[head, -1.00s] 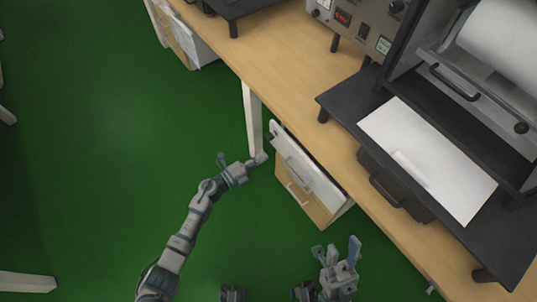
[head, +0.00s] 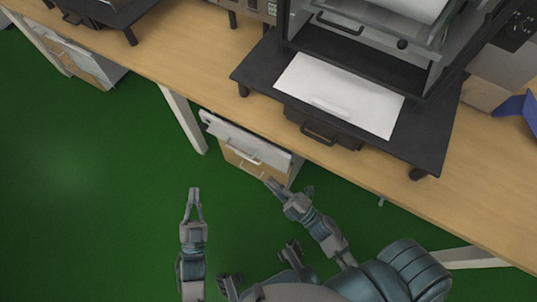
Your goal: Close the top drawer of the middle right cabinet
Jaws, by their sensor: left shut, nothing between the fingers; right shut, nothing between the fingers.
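The cabinet (head: 292,172) stands under the bench, with a white top drawer (head: 225,133) and a wood-coloured drawer front (head: 240,163) below it. The top drawer appears to stick out past the bench edge; how far is hard to tell from above. A pale handle (head: 243,156) shows on its front. My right gripper (head: 271,182) is shut and empty, close to the right end of the drawer front; whether it touches is unclear. My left gripper (head: 194,190) is shut and empty over the floor, left of the cabinet and apart from it.
The wooden bench (head: 180,65) runs across above the cabinet and carries a black stand (head: 258,72) with a machine. A white table leg (head: 183,118) stands left of the cabinet. Another cabinet (head: 85,65) is at far left. Green floor (head: 90,190) is clear at left.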

